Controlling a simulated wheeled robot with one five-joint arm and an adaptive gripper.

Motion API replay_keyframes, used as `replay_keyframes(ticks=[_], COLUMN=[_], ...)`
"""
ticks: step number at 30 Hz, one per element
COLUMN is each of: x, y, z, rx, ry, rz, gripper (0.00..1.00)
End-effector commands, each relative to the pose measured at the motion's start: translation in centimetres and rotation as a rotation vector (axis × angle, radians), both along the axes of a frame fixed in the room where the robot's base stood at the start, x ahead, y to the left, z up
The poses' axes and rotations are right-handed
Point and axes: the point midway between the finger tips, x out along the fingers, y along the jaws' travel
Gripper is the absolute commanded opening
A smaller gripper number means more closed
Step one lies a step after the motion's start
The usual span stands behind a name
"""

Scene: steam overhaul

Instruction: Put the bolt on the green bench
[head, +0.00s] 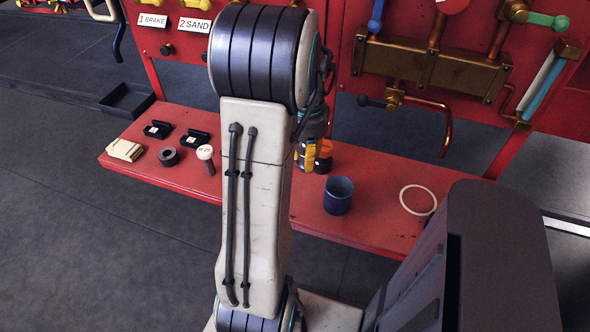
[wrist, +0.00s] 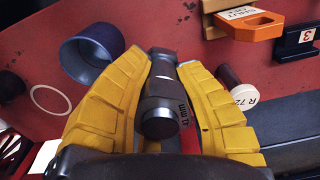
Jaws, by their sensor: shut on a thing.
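My gripper (wrist: 162,66) has two yellow fingers closed on a dark grey metal bolt (wrist: 158,118) in the wrist view. In the head view my gripper (head: 306,158) is mostly hidden behind my arm, over the red bench. The bolt cannot be made out there. No green bench shows in either view.
The red bench (head: 385,222) carries a dark blue cup (head: 338,197), a pale ring (head: 418,200), a dark ring (head: 168,156), a white-capped piece (head: 205,153) and a cream block (head: 125,150). An orange labelled piece (wrist: 252,24) shows in the wrist view. A red panel with pipes (head: 430,62) stands behind.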

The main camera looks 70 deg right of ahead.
Motion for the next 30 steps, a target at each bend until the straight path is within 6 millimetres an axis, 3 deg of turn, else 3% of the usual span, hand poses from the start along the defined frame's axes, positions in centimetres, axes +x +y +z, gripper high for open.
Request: replay_keyframes(ticks=[9, 30], x=[0.0, 0.0], y=[0.0, 0.0], z=[-4.2, -9.1], rx=[0.001, -0.001], ry=[0.0, 0.0], rz=[0.0, 0.0], gripper=[0.0, 0.0])
